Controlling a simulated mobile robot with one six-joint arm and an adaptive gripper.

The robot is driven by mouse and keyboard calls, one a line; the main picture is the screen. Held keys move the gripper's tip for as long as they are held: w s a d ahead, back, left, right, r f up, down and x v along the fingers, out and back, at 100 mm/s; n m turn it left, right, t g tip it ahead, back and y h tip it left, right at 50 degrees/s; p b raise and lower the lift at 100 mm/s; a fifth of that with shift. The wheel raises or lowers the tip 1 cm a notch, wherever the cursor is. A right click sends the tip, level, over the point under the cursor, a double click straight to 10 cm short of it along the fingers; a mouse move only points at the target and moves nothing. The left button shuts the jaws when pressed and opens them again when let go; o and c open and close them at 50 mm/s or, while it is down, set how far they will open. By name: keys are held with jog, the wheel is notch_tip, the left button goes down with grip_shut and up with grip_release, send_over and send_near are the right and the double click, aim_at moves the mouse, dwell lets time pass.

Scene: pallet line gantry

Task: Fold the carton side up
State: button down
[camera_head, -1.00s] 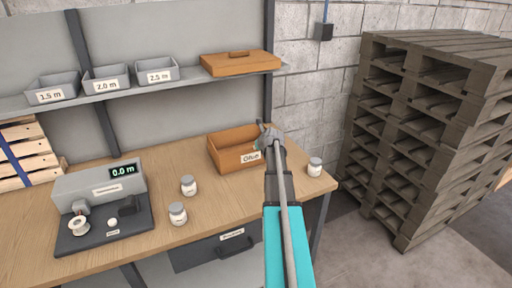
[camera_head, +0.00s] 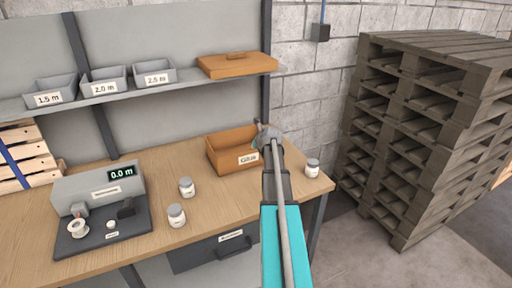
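No carton with a fold-up side can be made out in this view. An open orange-brown box labelled "Glue" (camera_head: 226,160) stands on the workbench near its right end. My gripper (camera_head: 264,132) is at the box's right end, seen from behind along my arm. It covers part of that end, and I cannot tell whether it touches the box. Its fingers are small and mostly hidden, so their opening does not show.
The wooden workbench (camera_head: 140,232) holds three white jars (camera_head: 186,187) and a grey device reading 0.0 m (camera_head: 98,190). The shelf above (camera_head: 110,96) carries three labelled grey bins and an orange-brown lid (camera_head: 237,65). Stacked pallets (camera_head: 425,130) stand at right. Open floor lies between.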

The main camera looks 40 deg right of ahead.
jog(key=shift+r, duration=0.35)
dwell(0.3)
jog(key=r+p, duration=0.2)
jog(key=w+r+p, duration=0.1)
jog(key=r+p, duration=0.1)
jog(key=w+r+p, duration=0.1)
jog(key=r+p, duration=0.1)
jog(key=shift+d, duration=0.3)
jog(key=shift+w+d+r+p, duration=0.1)
jog(key=shift+w+r+p, duration=0.2)
jog(key=shift+r+p, duration=0.55)
jog(key=shift+w+d+r+p, duration=0.1)
jog(key=shift+w+r+p, duration=0.15)
jog(key=shift+r+p, duration=0.6)
jog(key=shift+a+f, duration=0.1)
jog(key=shift+f, duration=0.05)
